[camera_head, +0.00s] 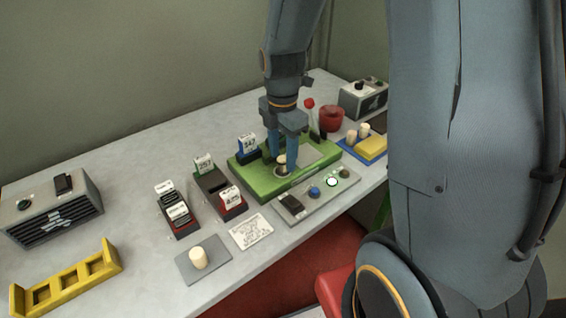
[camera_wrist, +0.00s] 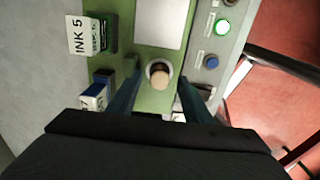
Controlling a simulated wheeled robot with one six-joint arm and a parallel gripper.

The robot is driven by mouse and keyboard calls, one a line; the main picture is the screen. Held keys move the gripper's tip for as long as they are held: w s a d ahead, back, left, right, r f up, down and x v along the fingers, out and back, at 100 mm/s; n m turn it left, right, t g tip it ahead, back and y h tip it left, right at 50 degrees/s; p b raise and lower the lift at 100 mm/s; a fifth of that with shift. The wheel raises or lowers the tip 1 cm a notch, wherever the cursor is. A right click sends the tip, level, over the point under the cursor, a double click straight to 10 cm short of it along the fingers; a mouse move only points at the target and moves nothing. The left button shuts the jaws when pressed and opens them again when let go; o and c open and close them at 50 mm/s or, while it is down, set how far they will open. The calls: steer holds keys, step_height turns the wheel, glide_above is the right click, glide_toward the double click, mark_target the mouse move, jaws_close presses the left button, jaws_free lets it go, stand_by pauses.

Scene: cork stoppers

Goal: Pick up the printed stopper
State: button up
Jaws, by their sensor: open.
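A tan cork stopper (camera_head: 281,159) stands upright in a round light holder on the green press (camera_head: 250,185). In the wrist view the stopper (camera_wrist: 161,77) shows its plain-looking top; I cannot make out any print on it. My gripper (camera_head: 287,160) points down over the press, its two blue fingers apart on either side of the stopper. In the wrist view my gripper (camera_wrist: 160,88) is open, with the stopper between the fingers and a gap visible around it. I cannot tell how far the fingertips are above the press.
A pale stopper (camera_head: 198,259) stands on a grey pad (camera_head: 217,268) at the front. A blue tray (camera_head: 345,147) with stoppers lies right. Ink boxes (camera_head: 204,165) stand left of the press. A grey button panel (camera_head: 345,183) with a lit green button borders its front.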

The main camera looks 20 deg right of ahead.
steer(key=shift+f, duration=1.25)
jaws_close()
steer(key=shift+r, duration=0.1)
